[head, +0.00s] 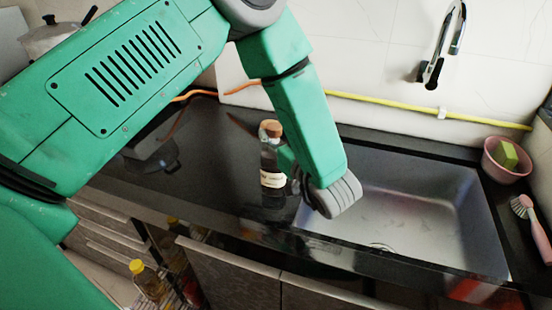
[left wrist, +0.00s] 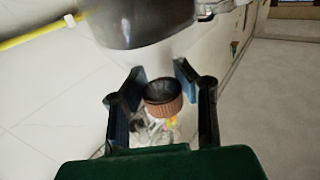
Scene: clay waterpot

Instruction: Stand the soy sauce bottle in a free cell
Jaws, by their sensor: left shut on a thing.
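The soy sauce bottle (head: 272,180), dark with a pale label and a tan stopper, is upright over the black counter, just left of the sink. My left gripper (head: 285,160) is shut on it from the right; its fingers are mostly hidden by the bottle and my wrist. Whether the bottle's base touches the counter is unclear. In the left wrist view, a brown ribbed round piece (left wrist: 163,97), seemingly the stopper, shows between the fingers (left wrist: 158,85). A yellow-capped bottle (head: 149,281) stands low at the left, below the counter; the cells there cannot be made out. My right gripper is not in view.
The sink basin (head: 420,215) lies to the right, under a tap (head: 440,55). A pink bowl (head: 507,160) with a green sponge and a pink brush (head: 530,225) are at the far right. A yellow hose (head: 400,107) runs along the wall. Cabinet fronts (head: 235,275) drop below the counter edge.

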